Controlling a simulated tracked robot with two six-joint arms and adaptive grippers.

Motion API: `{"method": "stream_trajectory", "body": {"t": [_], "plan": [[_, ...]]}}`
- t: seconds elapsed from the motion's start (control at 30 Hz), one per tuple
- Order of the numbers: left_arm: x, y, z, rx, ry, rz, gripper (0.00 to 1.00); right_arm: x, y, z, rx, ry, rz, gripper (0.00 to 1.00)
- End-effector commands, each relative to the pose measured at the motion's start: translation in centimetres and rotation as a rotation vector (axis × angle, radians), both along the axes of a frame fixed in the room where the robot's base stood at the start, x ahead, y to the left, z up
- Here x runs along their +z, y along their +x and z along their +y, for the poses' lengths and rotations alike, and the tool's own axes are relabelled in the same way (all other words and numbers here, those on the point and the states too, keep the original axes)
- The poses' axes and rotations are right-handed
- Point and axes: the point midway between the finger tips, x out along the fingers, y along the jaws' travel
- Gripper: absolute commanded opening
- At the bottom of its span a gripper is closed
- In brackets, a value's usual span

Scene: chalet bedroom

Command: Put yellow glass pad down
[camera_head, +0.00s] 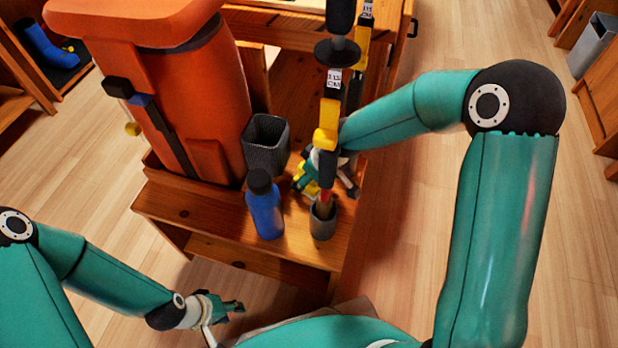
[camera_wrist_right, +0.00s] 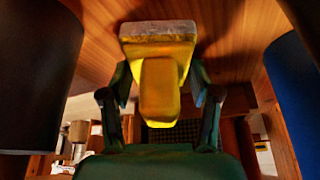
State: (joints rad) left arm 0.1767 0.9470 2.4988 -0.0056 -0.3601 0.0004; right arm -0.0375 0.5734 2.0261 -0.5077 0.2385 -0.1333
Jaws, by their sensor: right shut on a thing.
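The yellow glass pad (camera_wrist_right: 160,91) is between the two fingers of my right gripper (camera_wrist_right: 163,112), its pale grey face towards a wooden surface. Whether it touches that wood I cannot tell. In the head view the yellow pad (camera_head: 300,182) shows low over the wooden bench (camera_head: 190,215), between the blue bottle and the grey cup. My right gripper (camera_head: 318,178) is shut on it there, partly hidden behind an upright pole. My left gripper (camera_head: 228,306) is in front of the bench, away from the pad; its finger gap is unclear.
A blue bottle (camera_head: 265,210), a dark mesh bin (camera_head: 267,143) and a small grey cup (camera_head: 323,224) crowd around the pad. A black and yellow pole (camera_head: 328,118) rises by the cup. A large orange backpack (camera_head: 195,105) stands at left. The bench's front left is clear.

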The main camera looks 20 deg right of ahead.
Motion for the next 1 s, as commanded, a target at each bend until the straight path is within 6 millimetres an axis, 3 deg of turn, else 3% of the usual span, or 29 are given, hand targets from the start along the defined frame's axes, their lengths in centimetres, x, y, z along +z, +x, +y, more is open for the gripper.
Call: {"method": "stream_trajectory", "body": {"t": [0.27, 0.3, 0.43, 0.77, 1.0], "plan": [[-0.3, 0.0, 0.0, 0.000, 0.000, -0.001, 0.40, -0.3, 0.0, 0.0, -0.001, 0.000, 0.000, 0.34], [-0.1, 0.0, 0.0, 0.000, 0.000, 0.000, 0.40, -0.1, 0.0, 0.0, -0.001, 0.000, 0.000, 0.68], [-0.1, 0.0, 0.0, 0.000, 0.000, 0.000, 0.40, -0.1, 0.0, -0.1, -0.001, 0.000, 0.001, 0.87], [0.0, 0.0, 0.0, 0.000, 0.000, 0.000, 0.40, 0.1, 0.0, -0.1, -0.002, 0.001, 0.000, 0.87], [1.5, 0.0, 0.0, 0.000, 0.000, 0.000, 0.40, 2.6, -0.7, -0.6, -0.004, 0.001, -0.002, 0.87]]}}
